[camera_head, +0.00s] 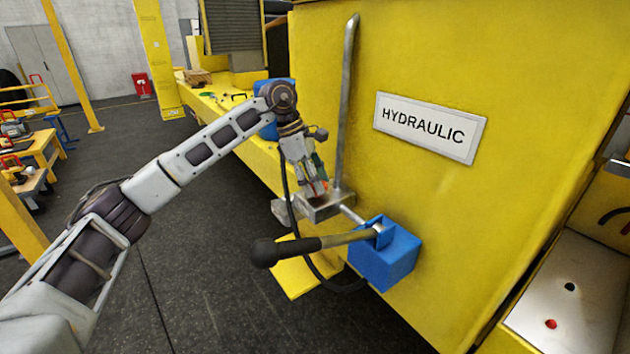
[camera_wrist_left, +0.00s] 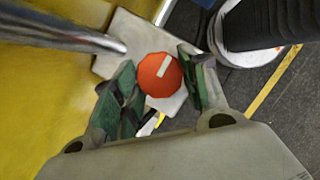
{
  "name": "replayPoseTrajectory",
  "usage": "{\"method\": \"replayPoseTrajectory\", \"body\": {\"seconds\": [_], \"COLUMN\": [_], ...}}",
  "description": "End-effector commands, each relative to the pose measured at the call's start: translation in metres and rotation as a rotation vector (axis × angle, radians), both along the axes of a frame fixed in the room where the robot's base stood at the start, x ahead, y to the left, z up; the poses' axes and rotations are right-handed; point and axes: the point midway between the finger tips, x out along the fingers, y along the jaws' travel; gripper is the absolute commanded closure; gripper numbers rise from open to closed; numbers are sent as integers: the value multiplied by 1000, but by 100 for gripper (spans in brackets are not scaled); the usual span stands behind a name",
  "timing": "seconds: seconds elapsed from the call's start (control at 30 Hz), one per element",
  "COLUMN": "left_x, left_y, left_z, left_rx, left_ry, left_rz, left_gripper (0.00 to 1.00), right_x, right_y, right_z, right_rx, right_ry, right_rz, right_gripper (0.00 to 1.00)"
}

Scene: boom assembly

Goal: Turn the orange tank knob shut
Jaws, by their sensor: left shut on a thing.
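The orange tank knob (camera_wrist_left: 160,75) has a pale stripe across its top and sits between the two green-padded fingers of my left gripper (camera_wrist_left: 160,88) in the left wrist view. The gripper is shut on it. In the head view my left gripper (camera_head: 316,188) points down at the metal tank block (camera_head: 325,208), and only a sliver of orange (camera_head: 324,185) shows by the fingertips. My right gripper is not in view.
A tall grey metal rod (camera_head: 347,100) rises beside the gripper. A black-handled lever (camera_head: 300,247) and blue block (camera_head: 387,258) are just below. The yellow machine wall with a HYDRAULIC sign (camera_head: 429,127) is at right. Dark floor lies open at left.

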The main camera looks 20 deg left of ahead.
Motion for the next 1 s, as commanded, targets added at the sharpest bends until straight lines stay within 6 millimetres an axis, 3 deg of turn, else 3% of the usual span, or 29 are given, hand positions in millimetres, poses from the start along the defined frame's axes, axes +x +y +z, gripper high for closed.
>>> {"method": "replayPoseTrajectory", "body": {"seconds": [0.43, 0.47, 0.6, 0.83, 1.0], "left_x": [1, 1, 0, 0, 0], "left_y": [0, 0, 0, 0, 1], "left_z": [1, 1, 1, 0, 1], "left_rx": [-1, -1, -1, 0, 0], "left_ry": [-3, -3, -3, -1, -1], "left_rz": [-9, -9, -9, -8, -8], "left_gripper": [80, 53, 35, 35, 35], "right_x": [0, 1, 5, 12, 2], "right_y": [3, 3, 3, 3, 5], "right_z": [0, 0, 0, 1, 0], "right_rx": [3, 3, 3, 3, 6], "right_ry": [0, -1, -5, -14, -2], "right_rz": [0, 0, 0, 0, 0], "right_gripper": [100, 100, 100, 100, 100]}}
